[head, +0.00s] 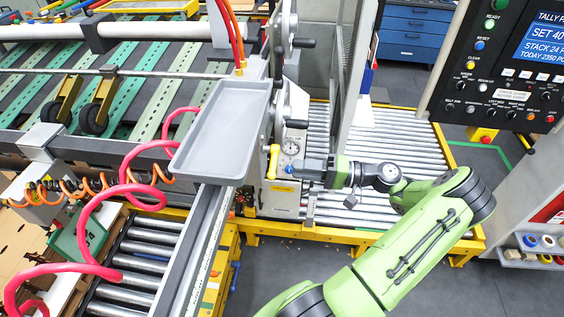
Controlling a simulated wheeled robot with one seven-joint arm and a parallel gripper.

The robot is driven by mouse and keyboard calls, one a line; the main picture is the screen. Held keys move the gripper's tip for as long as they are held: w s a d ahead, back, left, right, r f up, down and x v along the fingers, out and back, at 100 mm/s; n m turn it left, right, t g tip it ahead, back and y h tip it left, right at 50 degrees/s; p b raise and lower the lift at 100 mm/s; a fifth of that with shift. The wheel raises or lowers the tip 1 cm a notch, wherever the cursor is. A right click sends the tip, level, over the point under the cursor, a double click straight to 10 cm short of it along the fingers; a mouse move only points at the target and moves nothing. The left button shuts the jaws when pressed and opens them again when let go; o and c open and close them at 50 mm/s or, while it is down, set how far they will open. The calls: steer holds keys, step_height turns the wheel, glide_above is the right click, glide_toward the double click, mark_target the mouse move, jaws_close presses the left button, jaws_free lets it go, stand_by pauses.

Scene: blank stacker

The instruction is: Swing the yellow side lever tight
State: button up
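The yellow side lever (273,160) hangs roughly upright on the side of the grey stacker housing (284,200), below and left of a round dial (291,147). My green arm reaches in from the lower right. My gripper (297,168) is just right of the lever and points left at it. A small blue part shows at the gripper's tip. The fingers are too small and too overlapped to tell whether they touch the lever or are open or shut.
A grey tray (222,128) stands left of the lever. Black crank handles (302,43) stick out above it. A roller conveyor (405,150) with a yellow frame lies behind my arm. A control panel (508,75) hangs at upper right. Pink hoses (126,190) loop at left.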

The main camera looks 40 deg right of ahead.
steer(key=shift+x, duration=3.2)
steer(key=d+f+n+b, duration=0.1)
steer(key=n+b, duration=0.3)
steer(key=b, duration=0.1)
steer(key=w+d+f+n+b, duration=0.1)
steer(key=f+n+b, duration=0.1)
steer(key=n+b, duration=0.2)
steer(key=w+d+f+n+b, duration=0.1)
steer(key=n+b, duration=0.4)
steer(key=b, duration=0.1)
steer(key=shift+w+d+f, duration=0.1)
steer(key=shift+w+f, duration=0.1)
steer(key=shift+f, duration=0.05)
steer(key=n+b, duration=0.1)
steer(key=d+n+b, duration=0.1)
steer(key=b, duration=0.1)
steer(key=shift+w+f+n, duration=0.1)
steer(key=shift+w+n, duration=0.2)
steer(key=shift+w, duration=0.05)
steer(key=shift+w+d+n+b, duration=0.1)
steer(key=shift+n+b, duration=0.35)
steer(key=shift+n, duration=0.05)
steer(key=p+v, duration=0.6)
steer(key=v, duration=0.3)
steer(key=shift+p, duration=0.3)
